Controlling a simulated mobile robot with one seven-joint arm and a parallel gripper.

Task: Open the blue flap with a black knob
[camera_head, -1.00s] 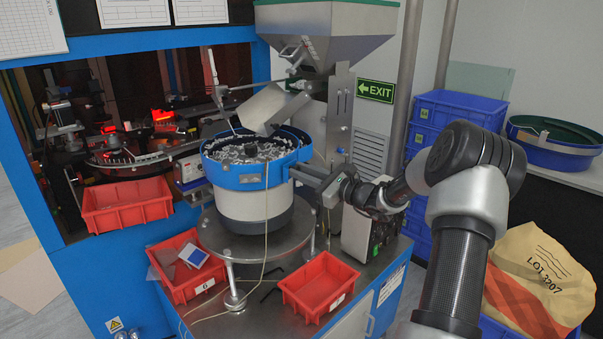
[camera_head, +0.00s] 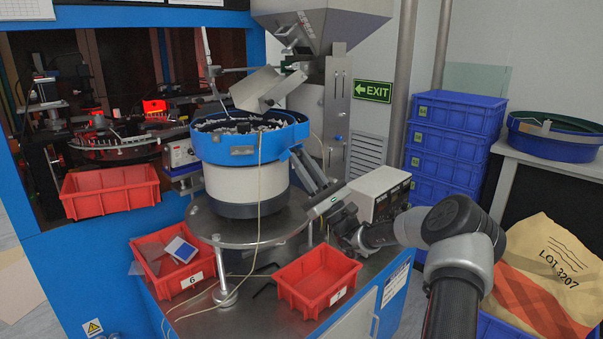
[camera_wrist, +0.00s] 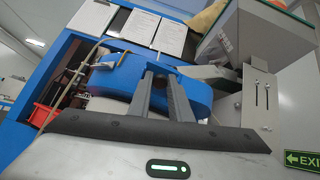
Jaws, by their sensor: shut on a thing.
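The blue flap (camera_wrist: 115,78) is a curved band at the rim of the white-bodied bowl feeder (camera_head: 250,185). In the head view the blue rim band (camera_head: 240,152) shows at the bowl's front. My gripper (camera_head: 303,155) reaches in from the right and touches the bowl's right side. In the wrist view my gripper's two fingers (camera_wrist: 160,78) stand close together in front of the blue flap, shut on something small. I cannot tell how far the flap stands open.
A steel hopper (camera_head: 325,22) and chute stand behind the bowl. A red bin (camera_head: 318,280) and a second red bin (camera_head: 172,262) sit on the steel bench. A grey control box (camera_head: 378,192) stands near my wrist. Blue crates (camera_head: 455,115) are stacked at the right.

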